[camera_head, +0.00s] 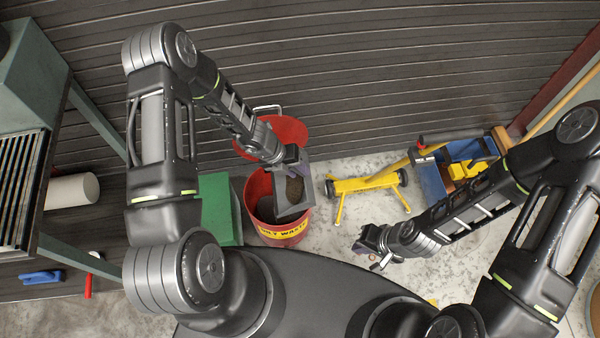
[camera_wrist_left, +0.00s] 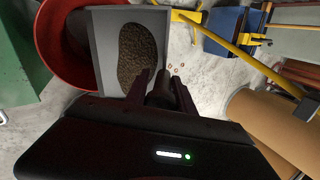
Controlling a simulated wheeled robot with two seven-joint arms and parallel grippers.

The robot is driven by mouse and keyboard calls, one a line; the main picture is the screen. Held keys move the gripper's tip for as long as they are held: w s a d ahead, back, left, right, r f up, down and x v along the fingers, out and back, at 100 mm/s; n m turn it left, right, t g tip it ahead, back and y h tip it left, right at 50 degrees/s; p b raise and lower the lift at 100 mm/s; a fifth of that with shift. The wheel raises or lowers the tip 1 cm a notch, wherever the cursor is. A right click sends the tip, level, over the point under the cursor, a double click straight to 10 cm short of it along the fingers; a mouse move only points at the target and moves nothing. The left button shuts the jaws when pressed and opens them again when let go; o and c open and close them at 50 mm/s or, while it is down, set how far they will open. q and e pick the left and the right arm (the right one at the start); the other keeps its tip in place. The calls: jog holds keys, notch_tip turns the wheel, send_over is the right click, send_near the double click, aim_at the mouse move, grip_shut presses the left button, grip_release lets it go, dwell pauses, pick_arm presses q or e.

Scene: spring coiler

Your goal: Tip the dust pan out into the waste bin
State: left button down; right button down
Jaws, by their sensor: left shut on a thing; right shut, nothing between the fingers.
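The dust pan (camera_head: 293,194) is a grey tray with a patch of dark brown debris in it. My left gripper (camera_head: 288,158) is shut on it and holds it over the right part of the waste bin's mouth. The dust pan also fills the upper middle of the left wrist view (camera_wrist_left: 108,50), with the debris still lying in it. The waste bin (camera_head: 281,234) is red with a yellow label and stands on the floor, its red lid (camera_head: 284,131) raised behind it. My right gripper (camera_head: 377,262) is shut and empty, low over the floor to the right.
A green box (camera_head: 217,207) stands left of the bin. A yellow wheeled stand (camera_head: 363,184) and a blue container (camera_head: 433,187) are to the right. A slatted wall is behind. A workbench is at the left. The pale floor between the bin and the yellow stand is clear.

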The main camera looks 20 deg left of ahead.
pick_arm(q)
jog(key=s+a+t+h+b, duration=0.2)
jog(key=s+a+h+b, duration=0.1)
jog(key=a+h+b, duration=0.2)
jog(key=shift+s+a+t+b, duration=0.3)
jog(key=shift+a+t+b, duration=0.1)
jog(key=shift+a+b, duration=0.8)
jog(key=shift+r, duration=0.15)
dwell(1.9)
notch_tip(320, 180, up, 10)
jog(key=p, duration=0.9)
dwell(0.4)
